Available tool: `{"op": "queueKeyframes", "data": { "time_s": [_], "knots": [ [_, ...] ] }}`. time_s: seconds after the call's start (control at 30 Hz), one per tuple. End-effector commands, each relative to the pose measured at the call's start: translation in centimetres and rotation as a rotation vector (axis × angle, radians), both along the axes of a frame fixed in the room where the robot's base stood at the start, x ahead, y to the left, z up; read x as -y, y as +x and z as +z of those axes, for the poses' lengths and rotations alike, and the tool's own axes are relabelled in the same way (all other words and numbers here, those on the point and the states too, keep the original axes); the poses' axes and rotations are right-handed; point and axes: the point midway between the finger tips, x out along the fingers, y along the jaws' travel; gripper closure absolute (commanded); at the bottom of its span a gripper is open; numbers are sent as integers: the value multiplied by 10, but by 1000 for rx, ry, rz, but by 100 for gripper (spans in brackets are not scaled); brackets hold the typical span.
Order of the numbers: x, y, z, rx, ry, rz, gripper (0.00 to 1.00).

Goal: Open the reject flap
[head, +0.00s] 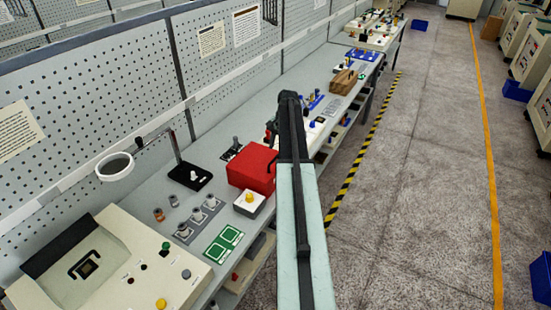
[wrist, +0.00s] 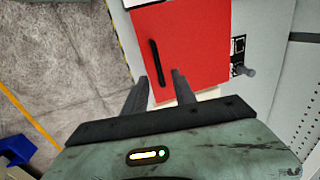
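A red box (head: 252,168) stands on the bench, left of my arm in the head view. In the wrist view its red face (wrist: 193,45) fills the upper middle and carries a black bar handle (wrist: 157,62); I take this face to be the reject flap. It looks shut. My gripper (wrist: 160,78) is open, with one finger on each side of the handle's lower end in the picture. I cannot tell whether the fingers reach it or are still short of it. In the head view my arm hides the gripper.
A white button box (head: 249,203) with a yellow knob stands in front of the red box. A magnifier lamp (head: 115,167), green-marked plate (head: 223,244) and beige console (head: 130,270) are at left. Beyond the bench, the aisle floor (head: 410,200) is clear.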

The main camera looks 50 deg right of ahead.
Motion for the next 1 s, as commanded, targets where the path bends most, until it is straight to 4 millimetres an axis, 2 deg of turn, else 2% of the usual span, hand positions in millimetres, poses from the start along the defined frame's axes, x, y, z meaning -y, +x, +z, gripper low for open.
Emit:
{"op": "queueKeyframes", "data": {
  "time_s": [0.03, 0.1, 0.3, 0.6, 0.7, 0.73, 1.0],
  "knots": [
    [0, 1, -17, 0, 0, -1, 67],
    [1, 3, -31, 0, -1, -1, 67],
    [0, 8, -58, 0, 0, -3, 67],
    [0, 9, -57, 0, 0, -4, 67],
    [0, 9, -57, 0, 0, -4, 95],
    [0, 8, -57, 0, 0, -4, 100],
    [1, 8, -57, 0, 0, -5, 100]
  ]
}}
